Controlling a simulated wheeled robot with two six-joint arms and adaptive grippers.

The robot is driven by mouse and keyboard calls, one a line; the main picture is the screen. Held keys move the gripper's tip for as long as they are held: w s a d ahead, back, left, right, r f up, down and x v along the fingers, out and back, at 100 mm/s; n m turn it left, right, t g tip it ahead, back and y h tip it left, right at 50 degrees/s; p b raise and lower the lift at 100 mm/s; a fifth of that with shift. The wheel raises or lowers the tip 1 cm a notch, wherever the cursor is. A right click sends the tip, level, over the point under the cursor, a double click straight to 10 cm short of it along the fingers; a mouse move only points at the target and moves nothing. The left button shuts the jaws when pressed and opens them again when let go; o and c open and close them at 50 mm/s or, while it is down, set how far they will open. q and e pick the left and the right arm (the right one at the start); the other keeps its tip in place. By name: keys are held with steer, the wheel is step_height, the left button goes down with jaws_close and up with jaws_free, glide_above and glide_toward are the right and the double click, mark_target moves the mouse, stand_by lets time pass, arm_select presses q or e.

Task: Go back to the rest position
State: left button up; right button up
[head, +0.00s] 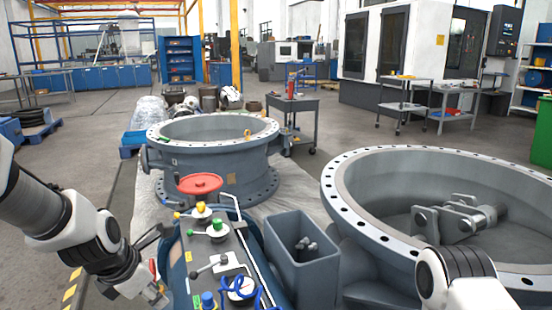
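My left arm comes in from the left edge and bends down. Its gripper (157,294) is low in the head view, just left of the blue control console (258,262). The gripper is small and seen at a steep angle, so its fingers are hard to make out and I see nothing clearly held in it. Part of my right arm shows at the bottom right, in front of the large right valve body (375,235). My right gripper is out of the picture.
Another flanged valve body (215,160) stands behind. A grey cart (292,108) and open floor lie beyond.

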arm_select(q)
steer(key=s+f+g, duration=0.2)
steer(key=s+f, duration=0.2)
steer(key=f, duration=0.4)
steer(key=s+f+m+g, duration=0.1)
steer(key=s+f+g, duration=0.1)
steer(key=s+f, duration=0.35)
steer(key=s+f+g, duration=0.2)
steer(key=s+f, duration=0.1)
steer(key=f, duration=0.7)
steer(key=s+a+f+m+g+y, duration=0.1)
steer(key=s+f+m, duration=0.5)
steer(key=s+m, duration=0.25)
steer(key=s+a+f+m, duration=0.1)
steer(key=s+f+m, duration=0.5)
steer(key=s+m, duration=0.25)
steer(key=w+r+m+t+p, duration=0.2)
steer(key=r+m+p, duration=0.7)
steer(key=r+p, duration=1.7)
steer(key=shift+w+d, duration=0.3)
steer(key=shift+w, duration=0.65)
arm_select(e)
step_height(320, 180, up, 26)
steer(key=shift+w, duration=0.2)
